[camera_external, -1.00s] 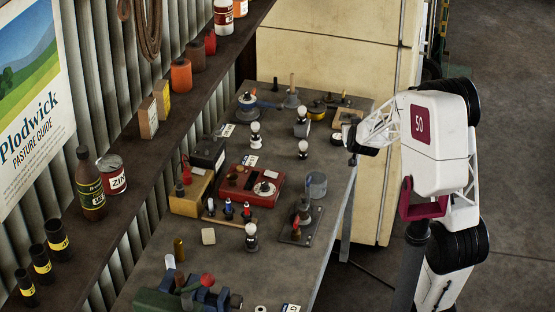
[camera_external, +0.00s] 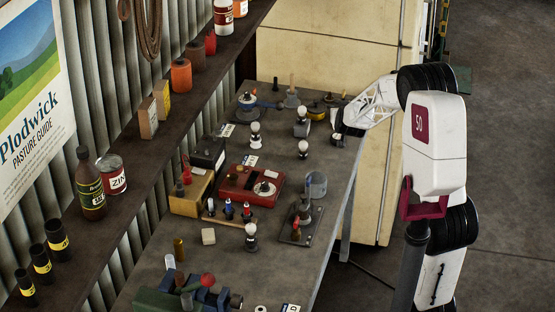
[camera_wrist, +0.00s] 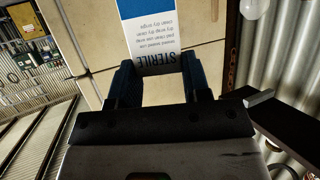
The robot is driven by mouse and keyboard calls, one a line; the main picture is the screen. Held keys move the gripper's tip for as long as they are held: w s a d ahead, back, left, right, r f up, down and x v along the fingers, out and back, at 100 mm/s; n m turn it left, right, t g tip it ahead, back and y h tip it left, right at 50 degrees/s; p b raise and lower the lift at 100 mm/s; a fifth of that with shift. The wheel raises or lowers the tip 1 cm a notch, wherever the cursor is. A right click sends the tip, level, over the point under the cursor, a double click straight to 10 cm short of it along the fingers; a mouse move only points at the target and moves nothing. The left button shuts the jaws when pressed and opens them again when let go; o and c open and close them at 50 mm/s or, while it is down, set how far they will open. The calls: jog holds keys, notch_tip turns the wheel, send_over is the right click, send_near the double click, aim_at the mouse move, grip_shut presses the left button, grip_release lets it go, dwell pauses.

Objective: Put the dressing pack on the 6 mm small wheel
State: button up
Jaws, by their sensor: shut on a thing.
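The dressing pack (camera_wrist: 150,30) is a white and blue packet marked STERILE in the wrist view. It stands between the two dark fingers of my gripper (camera_wrist: 158,82), which is shut on it. In the external view my gripper (camera_external: 340,132) is over the far right edge of the bench, and the pack is too small to make out there.
The grey bench (camera_external: 270,215) carries a red tray (camera_external: 250,190), several white-knobbed pieces and a dark plate with a fixture (camera_external: 300,225). A cream cabinet (camera_external: 330,55) stands behind the bench. A shelf (camera_external: 150,155) with bottles and tins runs along the left wall.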

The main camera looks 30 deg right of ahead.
jog(key=shift+w+f, duration=0.1)
dwell(0.3)
jog(key=shift+f, duration=1.7)
jog(key=shift+f, duration=0.1)
jog(key=o, duration=0.9)
jog(key=v, duration=1.2)
jog(key=shift+a, duration=0.1)
